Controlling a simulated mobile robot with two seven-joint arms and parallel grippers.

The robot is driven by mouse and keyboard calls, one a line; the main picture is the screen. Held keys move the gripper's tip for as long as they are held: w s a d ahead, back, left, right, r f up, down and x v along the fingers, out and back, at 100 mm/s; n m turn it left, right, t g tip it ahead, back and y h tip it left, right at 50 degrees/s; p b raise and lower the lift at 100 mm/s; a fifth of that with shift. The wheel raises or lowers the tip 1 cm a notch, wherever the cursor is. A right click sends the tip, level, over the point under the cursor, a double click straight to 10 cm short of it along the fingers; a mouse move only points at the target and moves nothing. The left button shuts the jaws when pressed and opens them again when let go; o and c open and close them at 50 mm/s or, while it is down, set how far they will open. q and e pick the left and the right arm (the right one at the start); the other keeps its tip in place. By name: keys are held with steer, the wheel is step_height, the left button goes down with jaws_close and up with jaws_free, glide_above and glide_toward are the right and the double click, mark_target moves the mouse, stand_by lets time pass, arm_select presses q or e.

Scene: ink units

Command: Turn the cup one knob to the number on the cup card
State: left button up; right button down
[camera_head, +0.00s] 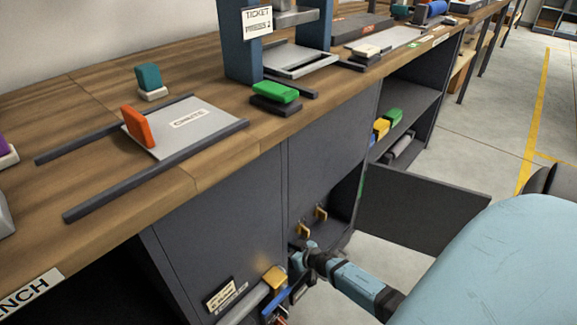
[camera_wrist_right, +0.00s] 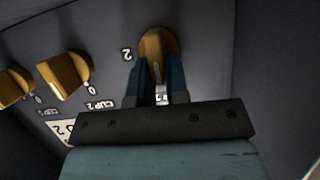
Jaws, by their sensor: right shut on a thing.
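In the right wrist view my right gripper (camera_wrist_right: 158,80) is shut on a yellow-orange knob (camera_wrist_right: 158,44), at the end of a row of knobs on a dark panel. A "2" mark is beside this knob; its own name label is hidden. The neighbouring knob (camera_wrist_right: 65,75) has a CUP 2 label and a "0". Another knob (camera_wrist_right: 14,88) is at the left edge. In the head view my right gripper (camera_head: 298,268) is low at the cabinet front, beside two visible knobs (camera_head: 303,230). A small card (camera_head: 222,294) is on the front, its writing too small to read. My left gripper is out of view.
An open dark door (camera_head: 420,215) stands right of the knobs, near my right arm. A grey bar (camera_head: 245,303) and a yellow piece (camera_head: 275,278) are close to the gripper. The wooden bench (camera_head: 190,165) above carries a chute plate (camera_head: 190,125) and coloured blocks.

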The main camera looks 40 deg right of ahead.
steer(key=shift+d+r+m+y+p, duration=0.2)
steer(key=shift+m+y+p, duration=0.3)
steer(key=shift+p, duration=0.7)
steer(key=shift+d+m+y+p, duration=0.15)
steer(key=shift+m+y+p, duration=0.25)
steer(key=shift+m+p, duration=0.35)
steer(key=shift+d+f+m+y+p, duration=0.2)
steer(key=shift+m+y+p, duration=0.1)
steer(key=shift+m+p, duration=0.25)
steer(key=shift+f+m+y, duration=0.15)
steer(key=shift+m+y, duration=0.15)
steer(key=shift+m, duration=0.1)
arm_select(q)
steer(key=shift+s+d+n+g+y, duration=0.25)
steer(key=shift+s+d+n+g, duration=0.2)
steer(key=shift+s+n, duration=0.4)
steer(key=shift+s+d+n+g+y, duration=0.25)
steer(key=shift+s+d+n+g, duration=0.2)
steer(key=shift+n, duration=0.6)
arm_select(e)
steer(key=shift+d+f+m+y, duration=0.1)
steer(key=shift+f+m+y, duration=0.1)
steer(key=shift+m+y, duration=0.35)
steer(key=c, duration=1.1)
jaws_free()
arm_select(q)
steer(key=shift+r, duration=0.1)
steer(key=shift+p, duration=0.3)
